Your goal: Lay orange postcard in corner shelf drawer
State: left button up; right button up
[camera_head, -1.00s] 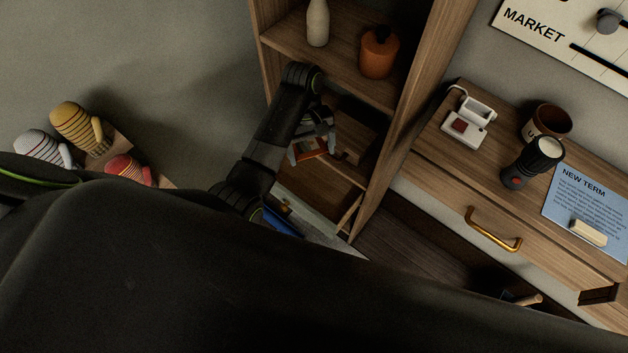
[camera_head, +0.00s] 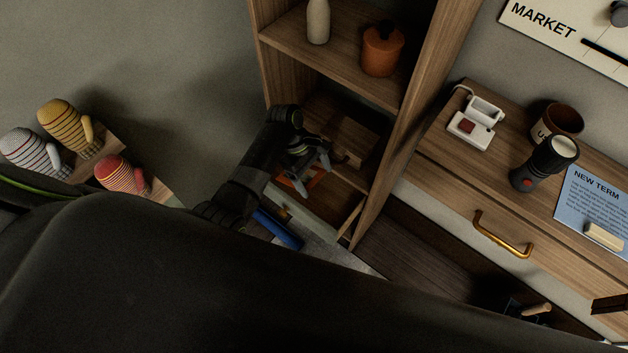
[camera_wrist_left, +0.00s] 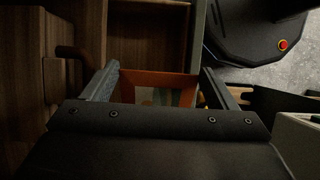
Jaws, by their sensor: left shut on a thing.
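My left gripper (camera_head: 312,174) is low at the front of the wooden corner shelf (camera_head: 388,98). It is shut on the orange postcard (camera_head: 317,178), which shows only partly in the head view. In the left wrist view the postcard (camera_wrist_left: 155,77) spans the space between my fingers, with an orange border and a picture, its lower part hidden by the gripper body. The open corner shelf drawer (camera_head: 352,212) is below and around the gripper; I cannot tell whether the card touches its floor. My right gripper is not in view.
A wooden front with a handle (camera_head: 349,159) stands close beside the gripper. A blue object (camera_head: 278,230) lies near the drawer. A vase (camera_head: 318,22) and an orange jar (camera_head: 382,51) stand on the shelf above. A desk with a torch (camera_head: 540,165) is at right, striped mittens (camera_head: 68,122) at left.

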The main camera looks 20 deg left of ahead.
aim_at(313, 180)
pick_arm(q)
notch_tip(313, 180, down, 2)
jog(key=shift+f, duration=0.45)
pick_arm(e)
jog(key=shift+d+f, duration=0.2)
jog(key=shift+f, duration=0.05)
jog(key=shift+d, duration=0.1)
pick_arm(q)
jog(key=shift+f, duration=0.1)
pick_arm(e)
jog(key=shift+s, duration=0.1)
pick_arm(q)
jog(key=shift+f+b, duration=0.35)
jog(key=shift+f, duration=0.15)
jog(key=o, duration=1)
jog(key=shift+c, duration=0.2)
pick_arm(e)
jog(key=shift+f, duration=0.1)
pick_arm(q)
jog(key=shift+r, duration=0.15)
